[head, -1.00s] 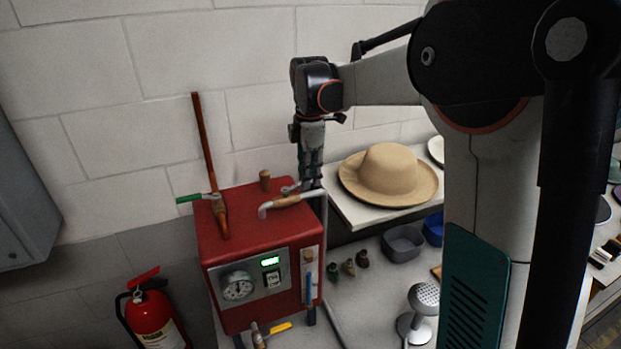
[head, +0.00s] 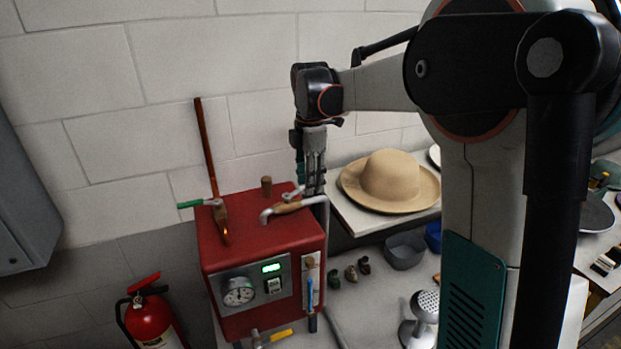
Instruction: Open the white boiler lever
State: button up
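The red boiler (head: 262,224) stands against the wall, left of my arm. A small pale lever (head: 293,194) sits on its top at the back right, beside a bent grey pipe with a tan wrapped part (head: 288,207); it seems to be the white lever, but its handle is partly hidden by my gripper. My gripper (head: 314,190) points down at the boiler's back right corner, right beside this lever. Its fingers look close together and overlap in this view. I cannot tell whether they touch the lever or how wide they are open.
A green-handled valve (head: 190,204) and a tall copper pipe (head: 206,150) are on the boiler's left. Blue (head: 309,291) and yellow (head: 281,335) handles are at its front. A tan hat (head: 390,181) lies on a white shelf to the right. A fire extinguisher (head: 150,320) is at lower left.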

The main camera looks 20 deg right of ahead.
notch_tip(320, 180, up, 12)
dwell(0.7)
dwell(0.4)
jog(key=s+a+f+m+t+b, duration=0.3)
jog(key=s+f+m+b, duration=0.6)
jog(key=f, duration=0.9)
jog(key=s+a+f+m+t+b, duration=0.3)
jog(key=s+f+m+b, duration=0.6)
jog(key=s+f+b, duration=0.5)
jog(key=s+f+t, duration=0.1)
jog(key=s+f, duration=0.3)
jog(key=shift+a, duration=0.2)
